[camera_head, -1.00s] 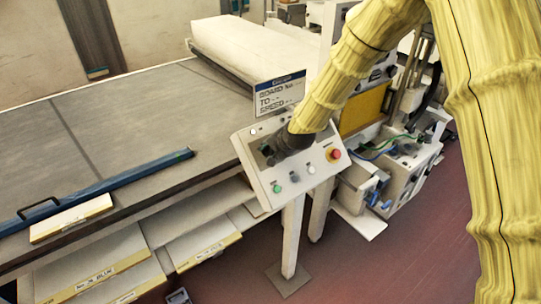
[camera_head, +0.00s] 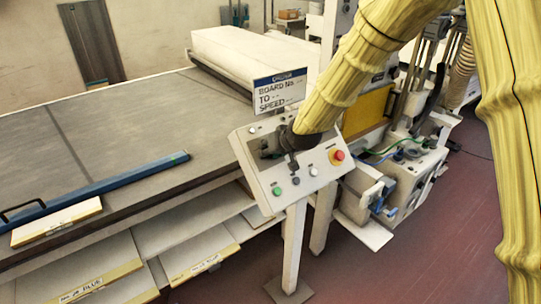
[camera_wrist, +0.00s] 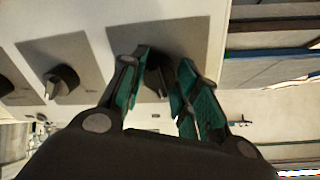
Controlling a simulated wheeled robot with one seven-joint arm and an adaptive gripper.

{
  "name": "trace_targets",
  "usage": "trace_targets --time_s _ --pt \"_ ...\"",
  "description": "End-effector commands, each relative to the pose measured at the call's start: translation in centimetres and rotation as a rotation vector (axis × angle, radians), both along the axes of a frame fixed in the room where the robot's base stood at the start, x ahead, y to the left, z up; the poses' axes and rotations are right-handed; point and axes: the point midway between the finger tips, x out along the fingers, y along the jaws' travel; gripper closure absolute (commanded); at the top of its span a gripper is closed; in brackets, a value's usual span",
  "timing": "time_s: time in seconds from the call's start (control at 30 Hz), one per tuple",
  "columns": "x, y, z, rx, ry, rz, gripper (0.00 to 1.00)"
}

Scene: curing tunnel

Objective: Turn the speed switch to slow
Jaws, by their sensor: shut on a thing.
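A pale control panel (camera_head: 263,189) stands on a post at the near edge of the grey table. My gripper (camera_head: 289,160) is at the panel's upper part and hides much of what is there. In the wrist view my gripper (camera_wrist: 163,66) has its two green-padded fingers on either side of a dark knob (camera_wrist: 157,82) on a dark square plate, shut on it. A similar dark knob (camera_wrist: 62,80) sits on its own plate to the left. I cannot read which knob is the speed switch or its setting.
The panel also has a red emergency button (camera_head: 338,155), a green button (camera_head: 277,191) and pale buttons. A sign (camera_head: 279,91) stands just behind it. A blue bar (camera_head: 110,186) lies on the table. Machinery (camera_head: 400,180) stands to the right.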

Motion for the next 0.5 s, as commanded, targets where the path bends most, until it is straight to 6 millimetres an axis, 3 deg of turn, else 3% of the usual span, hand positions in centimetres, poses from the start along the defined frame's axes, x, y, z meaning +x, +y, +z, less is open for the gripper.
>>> trace_targets --time_s 0.5 --pt "-0.08 -0.19 -0.43 -0.28 -0.2 0.345 0.93"
